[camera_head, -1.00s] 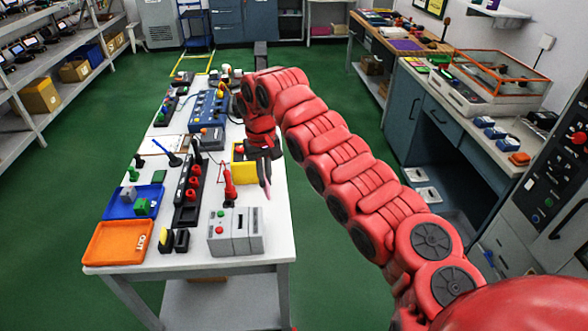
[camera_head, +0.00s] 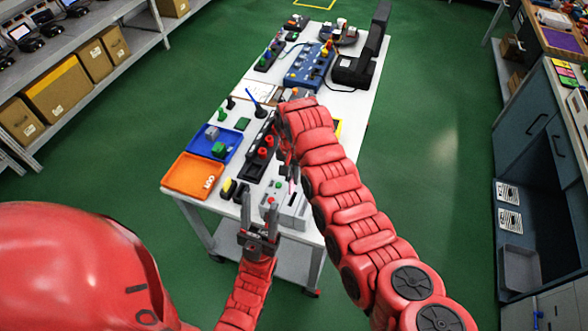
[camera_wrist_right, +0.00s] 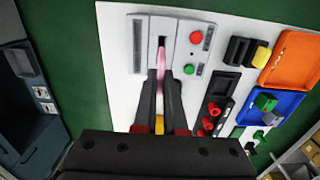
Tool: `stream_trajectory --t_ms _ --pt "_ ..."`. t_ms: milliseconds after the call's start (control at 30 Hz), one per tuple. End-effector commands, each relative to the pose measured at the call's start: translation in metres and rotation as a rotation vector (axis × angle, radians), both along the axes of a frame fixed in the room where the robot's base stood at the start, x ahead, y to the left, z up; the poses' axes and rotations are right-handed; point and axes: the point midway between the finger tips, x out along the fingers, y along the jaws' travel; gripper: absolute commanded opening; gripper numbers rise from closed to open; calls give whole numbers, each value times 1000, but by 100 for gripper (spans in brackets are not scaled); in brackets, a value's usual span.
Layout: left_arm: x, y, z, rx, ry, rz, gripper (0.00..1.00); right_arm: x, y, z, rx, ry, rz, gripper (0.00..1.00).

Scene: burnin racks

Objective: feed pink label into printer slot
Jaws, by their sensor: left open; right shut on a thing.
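The grey label printer (camera_head: 292,212) stands at the table's near right end, with a red and a green button. In the right wrist view the printer (camera_wrist_right: 187,80) lies just beyond my fingertips, its pale slot channel facing them. My right gripper (camera_wrist_right: 164,78) is shut on the pink label (camera_wrist_right: 162,58), which pokes out toward the slot. Whether the label's tip is inside the slot, I cannot tell. In the head view my right gripper (camera_head: 287,168) is above the printer, partly hidden by its arm. My left gripper (camera_head: 260,230) is open and empty at the table's near edge.
Left of the printer are black and yellow blocks (camera_head: 229,188), an orange tray (camera_head: 191,178), a blue tray (camera_head: 211,150) and a black rack with red pieces (camera_head: 255,163). A black machine (camera_head: 362,60) stands at the far right. Floor on both sides is clear.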

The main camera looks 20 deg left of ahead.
Motion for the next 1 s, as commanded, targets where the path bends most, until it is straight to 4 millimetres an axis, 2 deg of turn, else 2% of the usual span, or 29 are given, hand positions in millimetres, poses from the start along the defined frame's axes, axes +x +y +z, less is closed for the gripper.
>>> stream_trajectory --t_ms 533,1000 --pt "0 0 -11 0 0 0 50 -1 1 -40 -1 3 2 0" --pt "0 0 -12 0 0 0 50 -1 1 -44 1 2 2 0"
